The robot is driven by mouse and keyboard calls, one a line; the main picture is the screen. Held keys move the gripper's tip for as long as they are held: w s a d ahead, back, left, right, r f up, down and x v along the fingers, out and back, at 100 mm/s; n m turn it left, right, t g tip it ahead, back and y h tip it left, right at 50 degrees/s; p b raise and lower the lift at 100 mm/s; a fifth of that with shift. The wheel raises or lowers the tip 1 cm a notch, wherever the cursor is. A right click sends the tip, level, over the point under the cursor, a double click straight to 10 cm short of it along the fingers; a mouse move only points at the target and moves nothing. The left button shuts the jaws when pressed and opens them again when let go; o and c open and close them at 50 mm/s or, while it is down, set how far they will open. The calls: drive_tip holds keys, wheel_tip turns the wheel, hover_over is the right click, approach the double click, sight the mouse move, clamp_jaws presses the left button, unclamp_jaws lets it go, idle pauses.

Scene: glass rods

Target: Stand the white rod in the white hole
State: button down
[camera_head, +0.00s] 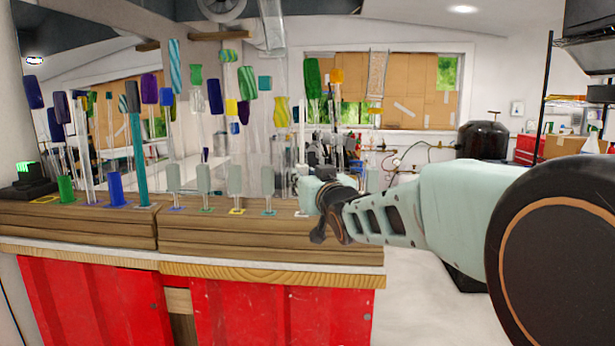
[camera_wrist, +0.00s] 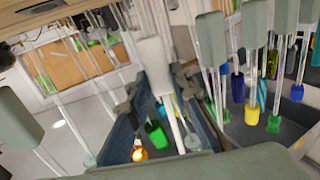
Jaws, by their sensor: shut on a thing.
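The white rod has a thick speckled white section (camera_wrist: 154,65) and a thin pale stem, which shows in the wrist view between the two dark fingers of my gripper (camera_wrist: 163,90). My gripper is shut on it. In the head view my gripper (camera_head: 318,192) is at the right end of the wooden bench, beside a pale-outlined spot (camera_head: 300,213) that looks like the white hole. The gripper partly covers that area. I cannot tell whether the rod's lower end touches the hole.
Clear rods with grey-green blocks (camera_head: 236,180) stand in a row on the bench (camera_head: 210,230), above coloured outlines. Several tall coloured rods, including a teal one (camera_head: 137,150), stand close by on the left. Red cabinets (camera_head: 280,315) are below. Open floor lies right of the bench.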

drive_tip(key=shift+f+b, duration=0.35)
drive_tip(key=shift+b, duration=0.05)
idle(0.4)
drive_tip(key=c, duration=1.7)
unclamp_jaws()
drive_tip(key=shift+o, duration=0.2)
